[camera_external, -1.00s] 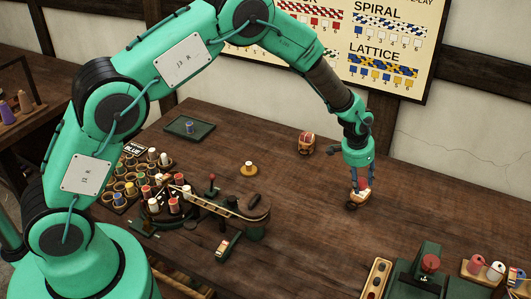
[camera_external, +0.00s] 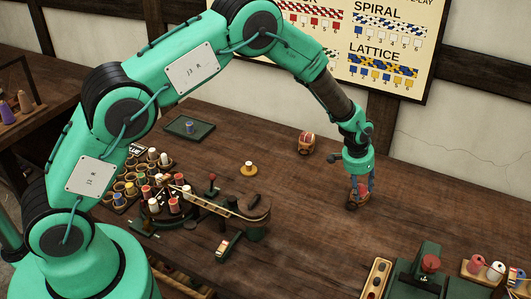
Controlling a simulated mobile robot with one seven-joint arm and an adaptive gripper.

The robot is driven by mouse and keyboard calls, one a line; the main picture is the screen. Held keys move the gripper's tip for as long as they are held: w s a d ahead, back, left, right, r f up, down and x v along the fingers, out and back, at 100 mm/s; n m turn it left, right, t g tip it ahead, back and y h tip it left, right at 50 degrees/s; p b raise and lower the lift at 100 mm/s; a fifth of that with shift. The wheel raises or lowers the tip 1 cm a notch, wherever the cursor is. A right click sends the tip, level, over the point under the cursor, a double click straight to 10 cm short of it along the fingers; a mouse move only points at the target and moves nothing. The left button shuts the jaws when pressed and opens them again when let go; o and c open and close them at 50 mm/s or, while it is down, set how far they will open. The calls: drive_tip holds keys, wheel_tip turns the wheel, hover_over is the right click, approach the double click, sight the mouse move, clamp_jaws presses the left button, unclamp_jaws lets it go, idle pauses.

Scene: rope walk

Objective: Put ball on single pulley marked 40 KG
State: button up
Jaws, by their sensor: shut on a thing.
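My gripper (camera_external: 360,193) points down at the right middle of the bench and is shut on a small tan, wooden-looking piece (camera_external: 363,199) low over the wood. The fingers hide most of this piece, so I cannot tell if it is the ball or a pulley. A dark rounded part (camera_external: 351,206) shows just below it, at or near the bench top. A round brown block with red and pale bands (camera_external: 306,142) stands apart, further back and to the left. No 40 KG mark can be read on either thing.
A bench machine with bobbins (camera_external: 170,197) and a long arm (camera_external: 235,207) stands left of centre. Green equipment (camera_external: 430,265) fills the front right. The bench around my gripper is mostly clear.

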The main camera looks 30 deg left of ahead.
drive_tip(key=shift+f, duration=0.15)
drive_tip(key=o, duration=1.1)
drive_tip(key=v, duration=1.2)
drive_tip(key=shift+p, duration=0.35)
drive_tip(key=shift+r, duration=0.2)
